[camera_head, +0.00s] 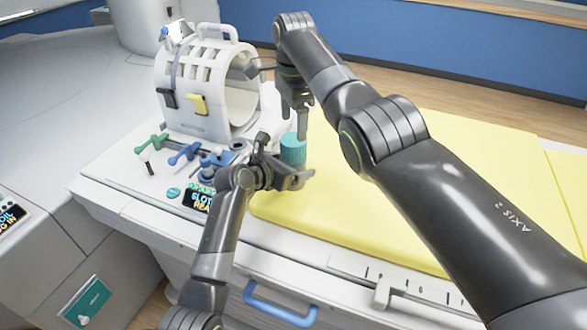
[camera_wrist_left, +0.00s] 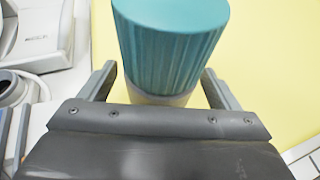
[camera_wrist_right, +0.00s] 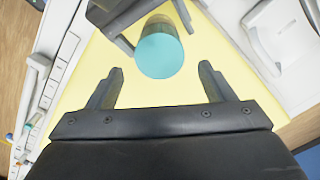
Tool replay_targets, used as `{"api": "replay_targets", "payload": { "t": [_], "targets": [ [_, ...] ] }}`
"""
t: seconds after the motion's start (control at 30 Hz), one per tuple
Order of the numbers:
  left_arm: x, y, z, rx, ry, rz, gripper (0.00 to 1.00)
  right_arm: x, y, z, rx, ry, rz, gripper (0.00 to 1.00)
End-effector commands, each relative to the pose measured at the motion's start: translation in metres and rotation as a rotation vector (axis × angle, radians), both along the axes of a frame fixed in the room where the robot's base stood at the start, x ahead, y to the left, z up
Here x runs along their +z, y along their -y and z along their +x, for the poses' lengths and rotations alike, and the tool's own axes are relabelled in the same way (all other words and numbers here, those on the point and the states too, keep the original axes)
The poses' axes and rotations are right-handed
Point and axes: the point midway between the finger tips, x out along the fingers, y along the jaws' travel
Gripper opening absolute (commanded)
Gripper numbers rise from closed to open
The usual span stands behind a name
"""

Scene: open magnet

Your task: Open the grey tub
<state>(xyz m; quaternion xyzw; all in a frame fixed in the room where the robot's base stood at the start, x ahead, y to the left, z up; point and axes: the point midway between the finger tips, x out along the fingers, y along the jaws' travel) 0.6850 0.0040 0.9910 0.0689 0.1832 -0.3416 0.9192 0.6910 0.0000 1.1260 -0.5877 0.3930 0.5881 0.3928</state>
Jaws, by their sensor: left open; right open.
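The tub stands on the yellow pad by its left edge. Its ribbed teal lid (camera_head: 293,148) is on it, and a strip of its pale grey body (camera_wrist_left: 160,98) shows below the lid in the left wrist view. My left gripper (camera_head: 288,172) is open, low at the tub, with one finger on each side of the body; contact is unclear. My right gripper (camera_head: 301,128) is open above the tub, pointing down. In the right wrist view the round lid top (camera_wrist_right: 159,56) lies just beyond and between its fingertips, not gripped.
A white coil (camera_head: 207,90) with a handle stands behind the tub at the left. The yellow pad (camera_head: 475,170) is clear to the right.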

Motion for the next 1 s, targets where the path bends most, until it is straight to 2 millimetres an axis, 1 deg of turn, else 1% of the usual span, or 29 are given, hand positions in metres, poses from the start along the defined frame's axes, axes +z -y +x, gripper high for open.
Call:
{"api": "replay_targets", "payload": {
  "t": [0.1,0.4,0.9,1.0],
  "targets": [
    [-0.0014,0.0029,0.0032,0.0,0.001,-0.001,0.84,0.0,-0.0001,0.0,0.0,0.0,0.0,0.75],
    [-0.0018,0.0034,0.0038,0.0,0.001,-0.001,0.84,0.0,-0.0001,0.0,0.0,0.0,0.0,0.75],
    [-0.002,0.0032,0.0036,0.0,-0.001,-0.001,0.19,0.0,-0.0001,0.0,0.0,0.0,0.0,0.75],
    [-0.002,0.0031,0.0036,0.0,-0.001,-0.001,0.06,0.0,-0.0001,0.0,-0.008,0.0,0.0,0.66]
  ]
}}
